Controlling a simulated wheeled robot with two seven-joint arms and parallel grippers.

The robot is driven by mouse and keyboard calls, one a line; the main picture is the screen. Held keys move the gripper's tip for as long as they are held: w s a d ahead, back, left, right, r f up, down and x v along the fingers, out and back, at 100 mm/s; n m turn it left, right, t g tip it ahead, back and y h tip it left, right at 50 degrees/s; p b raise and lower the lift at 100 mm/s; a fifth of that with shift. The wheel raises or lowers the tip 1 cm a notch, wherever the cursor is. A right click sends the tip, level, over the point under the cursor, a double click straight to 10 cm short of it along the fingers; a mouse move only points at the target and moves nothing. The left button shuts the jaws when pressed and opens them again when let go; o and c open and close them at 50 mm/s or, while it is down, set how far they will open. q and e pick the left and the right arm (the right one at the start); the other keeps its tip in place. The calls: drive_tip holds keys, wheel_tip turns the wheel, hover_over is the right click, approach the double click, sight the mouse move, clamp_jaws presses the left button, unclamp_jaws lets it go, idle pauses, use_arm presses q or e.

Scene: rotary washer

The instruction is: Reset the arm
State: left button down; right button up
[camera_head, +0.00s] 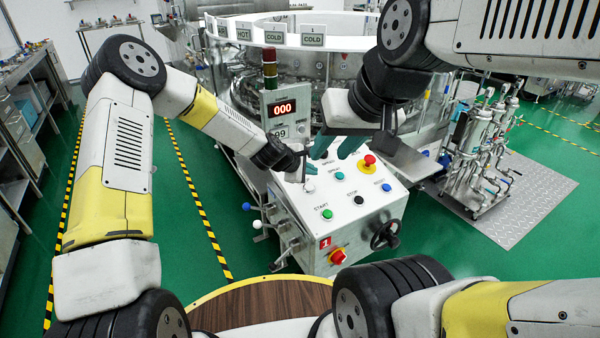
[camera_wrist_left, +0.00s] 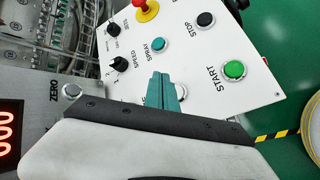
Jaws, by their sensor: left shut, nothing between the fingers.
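My left gripper (camera_head: 316,164) reaches in from the left over the control panel of the machine. Its teal fingers (camera_wrist_left: 162,92) are together and empty in the left wrist view, in front of the panel (camera_wrist_left: 205,65). A pale button beside them is partly hidden by the fingers. I cannot tell whether the fingers touch the panel. My right gripper (camera_head: 336,148) comes down from the upper right above the same panel (camera_head: 330,225); its two teal fingers stand apart. The two grippers are close together and overlap in the head view.
The panel carries a red emergency knob (camera_head: 369,162), a green start button (camera_head: 327,214), a black stop button (camera_head: 359,200) and a blue button (camera_head: 386,187). A red counter display (camera_head: 283,108) stands behind. The round washer (camera_head: 340,68) fills the back. Green floor is clear at left.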

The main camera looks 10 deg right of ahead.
use_arm(q)
drive_tip(key=s+a+r+m+y, duration=0.2)
drive_tip(key=s+a+r+m, duration=0.3)
drive_tip(key=a+r, duration=0.45)
drive_tip(key=s+a+r+m+y, duration=0.1)
drive_tip(key=s+a+r+m, duration=0.3)
drive_tip(key=s+a+r, duration=0.5)
drive_tip(key=s+a+r+m+y, duration=0.1)
drive_tip(key=s+a+r+m, duration=0.1)
drive_tip(key=s+a+r, duration=0.3)
drive_tip(key=s+a+r+m+y, duration=0.1)
drive_tip(key=s+a+r, duration=0.3)
drive_tip(key=s+a, duration=0.5)
drive_tip(key=s+m, duration=0.1)
drive_tip(key=s, duration=0.3)
drive_tip(key=shift+s+r, duration=0.15)
drive_tip(key=shift+r, duration=0.2)
drive_tip(key=shift+d, duration=0.1)
